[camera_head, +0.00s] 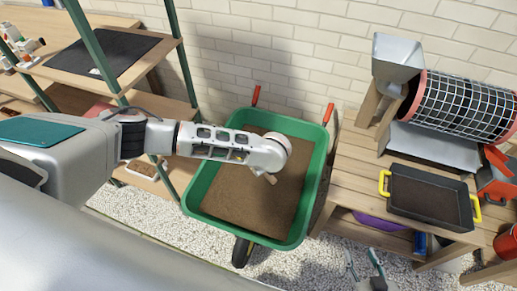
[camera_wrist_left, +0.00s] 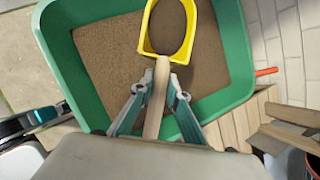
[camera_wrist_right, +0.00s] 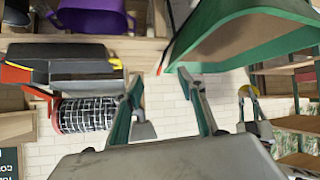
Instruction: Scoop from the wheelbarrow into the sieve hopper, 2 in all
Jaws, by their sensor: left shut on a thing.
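The green wheelbarrow (camera_head: 318,170) holds brown soil-like material. My left arm reaches over it, and its gripper is mostly hidden behind the wrist in the head view. In the left wrist view, my left gripper (camera_wrist_left: 158,86) is shut on the wooden handle of a yellow-rimmed scoop (camera_wrist_left: 147,32). The scoop overlaps the brown fill; its inside looks brown, but I cannot tell whether it is loaded. The grey sieve hopper (camera_head: 397,58) stands at upper right, beside a mesh drum (camera_head: 462,105). My right gripper (camera_head: 361,256) is open and empty, low in the head view.
A black tray with yellow handles (camera_head: 384,181) sits on the wooden bench (camera_head: 350,165) below the drum. A purple container (camera_head: 380,221) is on the lower shelf. A green-posted shelf (camera_head: 168,20) stands left of the wheelbarrow. White gravel covers the floor.

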